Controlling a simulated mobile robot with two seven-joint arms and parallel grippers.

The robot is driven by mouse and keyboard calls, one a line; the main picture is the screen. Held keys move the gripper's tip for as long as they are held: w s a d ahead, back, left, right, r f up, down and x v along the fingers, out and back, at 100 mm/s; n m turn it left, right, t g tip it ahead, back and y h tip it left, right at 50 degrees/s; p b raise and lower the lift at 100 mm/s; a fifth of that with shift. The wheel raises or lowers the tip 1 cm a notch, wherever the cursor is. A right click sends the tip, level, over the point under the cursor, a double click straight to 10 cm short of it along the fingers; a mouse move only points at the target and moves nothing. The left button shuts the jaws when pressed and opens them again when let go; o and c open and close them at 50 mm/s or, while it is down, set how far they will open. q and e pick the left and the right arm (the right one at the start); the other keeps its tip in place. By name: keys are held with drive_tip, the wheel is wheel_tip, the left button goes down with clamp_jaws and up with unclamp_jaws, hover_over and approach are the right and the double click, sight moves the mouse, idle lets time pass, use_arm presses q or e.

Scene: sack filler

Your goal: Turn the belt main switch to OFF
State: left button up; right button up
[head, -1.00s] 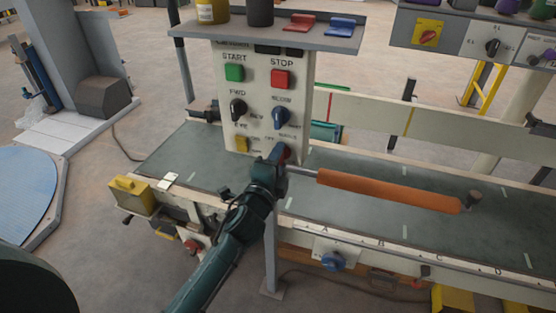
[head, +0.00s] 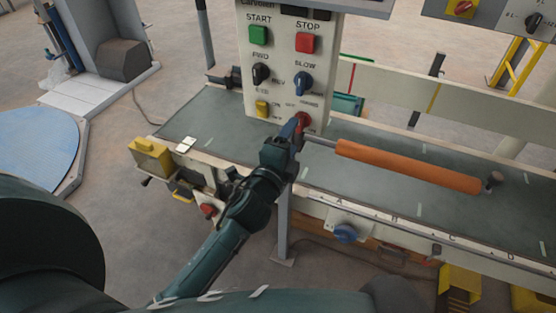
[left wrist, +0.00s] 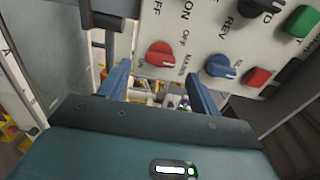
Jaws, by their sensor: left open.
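The belt main switch is a red rotary knob (head: 304,121) low on the right of the white control panel (head: 283,75). In the left wrist view the red knob (left wrist: 160,54) shows clearly, with ON and OFF lettering beside it. I cannot tell for sure which mark it points to. My left gripper (head: 296,130) is at the knob in the head view and partly covers it. In the left wrist view its two blue fingers (left wrist: 160,88) are apart with nothing between them, and the knob lies just beyond their tips. My right gripper is not in view.
Close to the red knob are a blue knob (head: 303,83), a yellow button (head: 262,108) and a black knob (head: 261,74). Green START (head: 258,35) and red STOP (head: 308,42) are above.

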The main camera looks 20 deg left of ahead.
use_arm(q)
drive_tip(key=s, duration=0.8)
drive_tip(key=shift+s+a+b, duration=0.15)
drive_tip(key=shift+s+b, duration=0.05)
drive_tip(key=shift+b, duration=0.25)
